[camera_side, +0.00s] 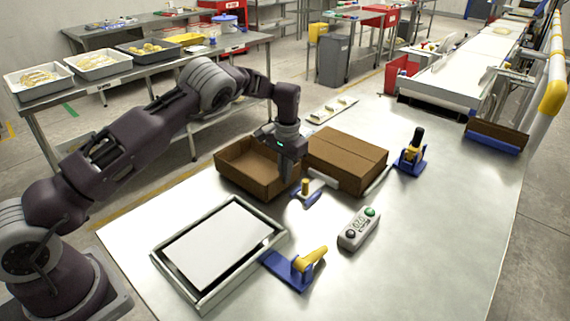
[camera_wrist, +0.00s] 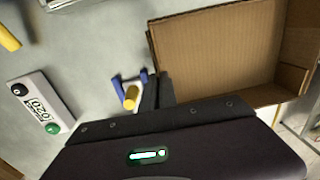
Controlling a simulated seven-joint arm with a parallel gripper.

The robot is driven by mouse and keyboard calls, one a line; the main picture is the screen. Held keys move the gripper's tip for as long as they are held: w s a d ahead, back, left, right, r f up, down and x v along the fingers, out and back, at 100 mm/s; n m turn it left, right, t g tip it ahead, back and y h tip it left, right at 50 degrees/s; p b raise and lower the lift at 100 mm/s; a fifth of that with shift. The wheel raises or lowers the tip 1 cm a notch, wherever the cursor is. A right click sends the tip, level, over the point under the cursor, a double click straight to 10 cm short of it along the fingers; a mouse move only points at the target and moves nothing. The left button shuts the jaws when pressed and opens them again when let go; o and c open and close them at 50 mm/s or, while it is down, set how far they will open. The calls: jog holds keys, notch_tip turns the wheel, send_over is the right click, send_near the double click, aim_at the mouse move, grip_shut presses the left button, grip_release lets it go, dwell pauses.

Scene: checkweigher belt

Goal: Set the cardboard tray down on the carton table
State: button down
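The cardboard tray (camera_side: 240,179) is brown, open-topped and empty. It is at the centre left in the side view, over the back left edge of the steel table (camera_side: 400,265). In the wrist view the tray (camera_wrist: 225,50) fills the upper right, with its inside showing. My gripper (camera_side: 287,172) points down at the tray's right end. In the wrist view my fingers (camera_wrist: 157,92) are close together at the tray's near left corner and look shut on its wall. The wall between them is mostly hidden. I cannot tell whether the tray's underside touches the table.
A closed brown carton (camera_side: 347,157) stands just right of the tray. A small blue fixture with a yellow post (camera_side: 306,189) is in front of my gripper. A framed plate (camera_side: 220,245), a blue clamp with yellow handle (camera_side: 297,268) and a button box (camera_side: 359,228) lie nearer. The right front is clear.

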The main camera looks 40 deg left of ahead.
jog(key=shift+f, duration=0.45)
jog(key=c, duration=1.6)
grip_release()
jog(key=r, duration=0.7)
jog(key=shift+d, duration=0.2)
jog(key=shift+r, duration=0.1)
